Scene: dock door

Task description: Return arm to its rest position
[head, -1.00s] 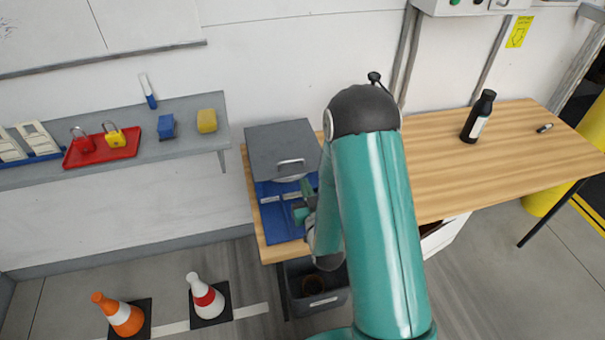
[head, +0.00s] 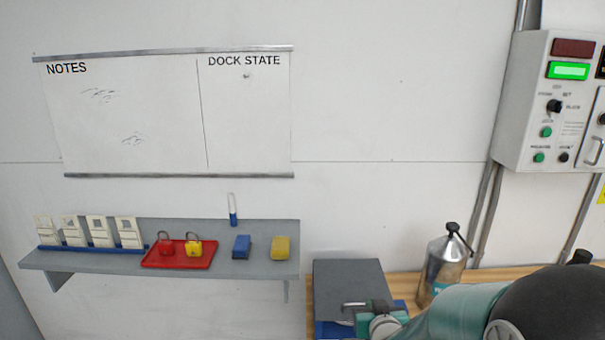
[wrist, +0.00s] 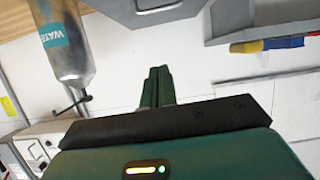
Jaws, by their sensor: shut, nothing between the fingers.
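My gripper (wrist: 157,86) is in the lower middle of the wrist view, its two green fingers together with nothing between them. In the head view my gripper (head: 374,312) is at the bottom edge, in front of the grey box with a handle (head: 348,275) and overlapping it in the picture. I cannot tell from the head view how far apart they are. The wrist view is turned over and shows the box's front and handle (wrist: 160,8) at the top, apart from the fingertips. My teal arm fills the lower right of the head view.
A metal water bottle (head: 443,262) stands on the wooden table (head: 487,272), close to my arm. A grey shelf (head: 105,260) on the left holds a red tray (head: 178,260) with padlocks, a blue block (head: 241,246) and a yellow block (head: 281,247). A control box (head: 545,125) hangs at right.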

